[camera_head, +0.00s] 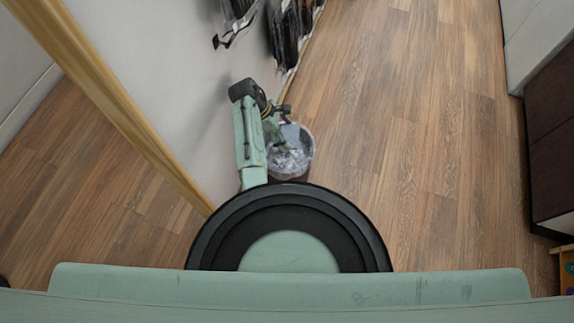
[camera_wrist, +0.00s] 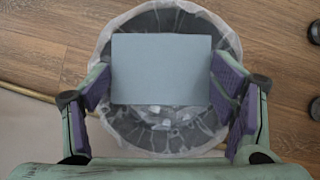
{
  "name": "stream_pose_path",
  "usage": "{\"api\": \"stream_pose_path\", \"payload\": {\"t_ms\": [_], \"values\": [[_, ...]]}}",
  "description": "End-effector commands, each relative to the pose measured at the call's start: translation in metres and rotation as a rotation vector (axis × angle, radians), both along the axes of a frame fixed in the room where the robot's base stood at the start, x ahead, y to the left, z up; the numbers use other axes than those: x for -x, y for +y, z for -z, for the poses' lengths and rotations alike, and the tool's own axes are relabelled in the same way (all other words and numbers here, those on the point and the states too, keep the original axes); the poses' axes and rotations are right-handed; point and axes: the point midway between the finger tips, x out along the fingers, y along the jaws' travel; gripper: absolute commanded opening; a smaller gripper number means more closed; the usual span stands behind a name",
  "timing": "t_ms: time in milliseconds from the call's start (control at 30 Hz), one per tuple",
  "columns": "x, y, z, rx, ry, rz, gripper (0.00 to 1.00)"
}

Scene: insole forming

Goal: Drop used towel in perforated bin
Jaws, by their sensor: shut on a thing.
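A flat blue-grey towel (camera_wrist: 162,69) is between the two purple-padded fingers of my gripper (camera_wrist: 165,90) in the wrist view. The gripper is shut on it. The towel is over the round bin (camera_wrist: 130,135), which has a clear liner over its rim and a dark inside. In the head view, the bin (camera_head: 300,164) stands on the floor beside the wall. My gripper (camera_head: 285,135) is above it there, with the towel (camera_head: 291,133) showing small. The towel hides part of the bin's inside. Perforations cannot be made out.
A white wall (camera_head: 165,75) runs close on the left, with dark hanging items (camera_head: 287,35) farther along it. Wooden floor (camera_head: 420,130) is clear to the right. Dark cabinets (camera_head: 552,150) stand at the right edge. Round dark feet (camera_wrist: 315,30) show right of the bin.

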Motion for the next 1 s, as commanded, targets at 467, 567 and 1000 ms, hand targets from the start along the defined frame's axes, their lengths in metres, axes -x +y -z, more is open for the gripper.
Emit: {"api": "stream_pose_path", "payload": {"t_ms": [467,567,1000], "values": [[-0.0001,0.0001,0.0,0.0,0.0,0.001,0.93],[-0.0001,0.0,0.0001,0.0,0.0,0.0,0.99],[-0.0006,-0.0001,-0.0065,0.0,-0.002,0.001,1.0]]}}
